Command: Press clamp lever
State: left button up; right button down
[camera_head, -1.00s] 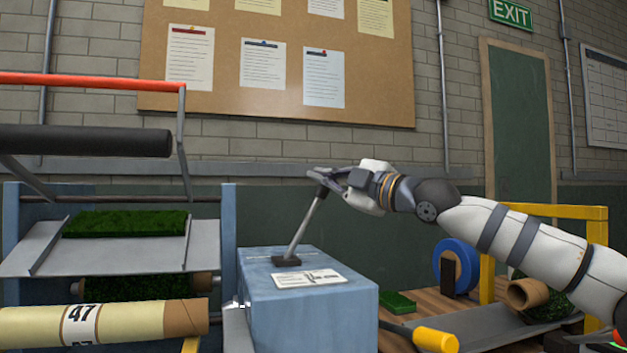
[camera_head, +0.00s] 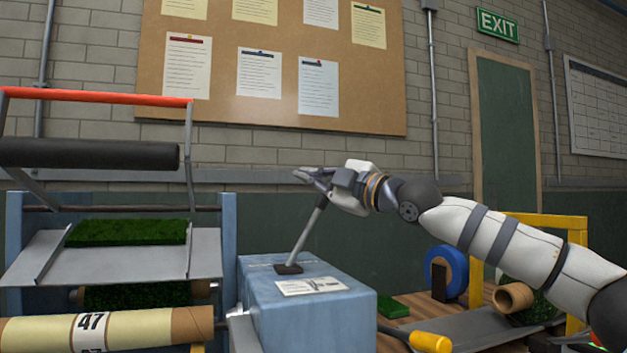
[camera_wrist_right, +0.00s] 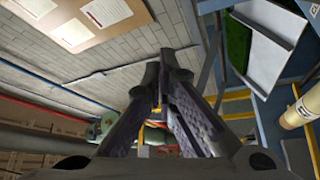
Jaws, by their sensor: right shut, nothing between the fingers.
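The clamp lever (camera_head: 307,235) is a grey rod on a dark foot on top of a blue box (camera_head: 310,320). It leans up and to the right in the head view. My right gripper (camera_head: 308,174) is at the lever's upper end, with its fingers pointing left across it. The lever's top is hidden behind or under the gripper, so contact cannot be told. The right gripper's fingers are closed together and empty; they also show in the wrist view (camera_wrist_right: 160,75). The lever cannot be made out there. My left gripper is not in view.
Left of the box stands a blue frame (camera_head: 229,245) with a grey tray (camera_head: 110,262) bearing turf, a black roller (camera_head: 90,153) and a red bar (camera_head: 95,96). A cardboard tube marked 47 (camera_head: 140,328) lies in front. A yellow-handled bar (camera_head: 430,342) and yellow frame (camera_head: 577,230) are at right.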

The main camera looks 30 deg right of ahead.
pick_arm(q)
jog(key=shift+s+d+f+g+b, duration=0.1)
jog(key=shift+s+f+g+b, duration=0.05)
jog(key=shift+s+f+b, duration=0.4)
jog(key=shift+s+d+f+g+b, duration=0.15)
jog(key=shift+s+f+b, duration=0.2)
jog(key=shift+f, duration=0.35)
pick_arm(e)
jog(key=f+v, duration=0.1)
jog(key=v, duration=0.8)
jog(key=shift+s+d, duration=0.2)
jog(key=shift+d, duration=0.05)
